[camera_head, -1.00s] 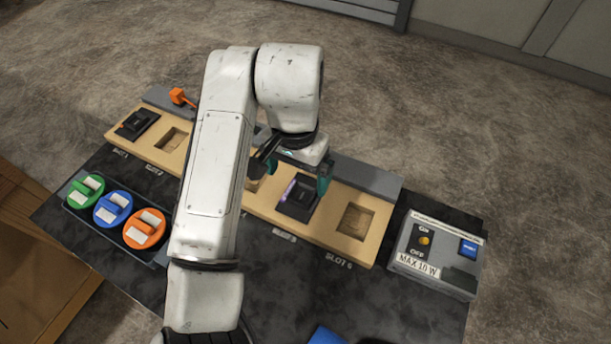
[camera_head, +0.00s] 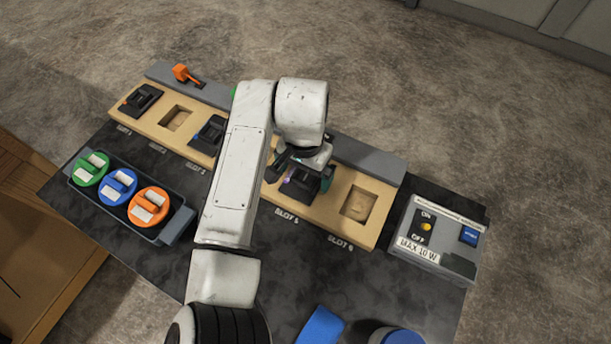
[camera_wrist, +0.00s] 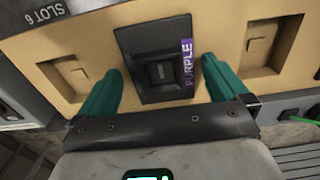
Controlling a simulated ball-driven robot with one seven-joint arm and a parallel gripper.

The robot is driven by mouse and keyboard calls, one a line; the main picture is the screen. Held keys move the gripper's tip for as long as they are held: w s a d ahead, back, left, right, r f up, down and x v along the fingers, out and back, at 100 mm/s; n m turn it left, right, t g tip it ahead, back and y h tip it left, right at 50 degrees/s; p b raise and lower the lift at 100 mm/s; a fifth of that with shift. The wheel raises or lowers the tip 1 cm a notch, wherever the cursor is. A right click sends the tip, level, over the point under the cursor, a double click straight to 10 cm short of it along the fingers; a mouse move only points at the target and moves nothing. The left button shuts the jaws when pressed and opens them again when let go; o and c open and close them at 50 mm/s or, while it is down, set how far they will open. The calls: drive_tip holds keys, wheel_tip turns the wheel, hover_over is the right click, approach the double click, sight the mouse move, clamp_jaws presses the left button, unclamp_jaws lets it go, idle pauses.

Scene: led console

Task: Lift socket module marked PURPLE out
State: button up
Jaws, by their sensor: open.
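The socket module marked PURPLE (camera_wrist: 160,72) is black with a purple label along one side, and sits in the tan slot board (camera_wrist: 225,15). It also shows in the head view (camera_head: 301,184), in the slot left of the empty end slot, partly covered by my arm. My gripper (camera_wrist: 158,88) is open, its two green fingers on either side of the module. In the head view my gripper (camera_head: 298,178) is over that slot. Whether the fingers touch the module I cannot tell.
Empty recesses show at slot 6 (camera_head: 357,204) and slot 2 (camera_head: 177,118). Black modules sit at slot 1 (camera_head: 141,100) and slot 3 (camera_head: 209,134). A tray (camera_head: 183,221) of coloured discs is at left, a switch box (camera_head: 435,245) at right.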

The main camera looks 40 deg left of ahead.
drive_tip(key=shift+f, duration=0.45)
drive_tip(key=c, duration=0.9)
drive_tip(key=shift+r, duration=0.2)
drive_tip(key=shift+r, duration=0.3)
wheel_tip(320, 180, up, 2)
drive_tip(key=shift+b, duration=0.3)
drive_tip(key=shift+s+d+r+p, duration=1.2)
drive_tip(key=shift+s+r, duration=0.85)
drive_tip(key=shift+r, duration=0.3)
drive_tip(key=shift+s+d+r+p, duration=1)
drive_tip(key=shift+s+r+p, duration=0.35)
drive_tip(key=shift+s+r, duration=0.9)
drive_tip(key=shift+s+d+r+p, duration=1.2)
drive_tip(key=shift+s+r, duration=0.7)
drive_tip(key=shift+r, duration=0.55)
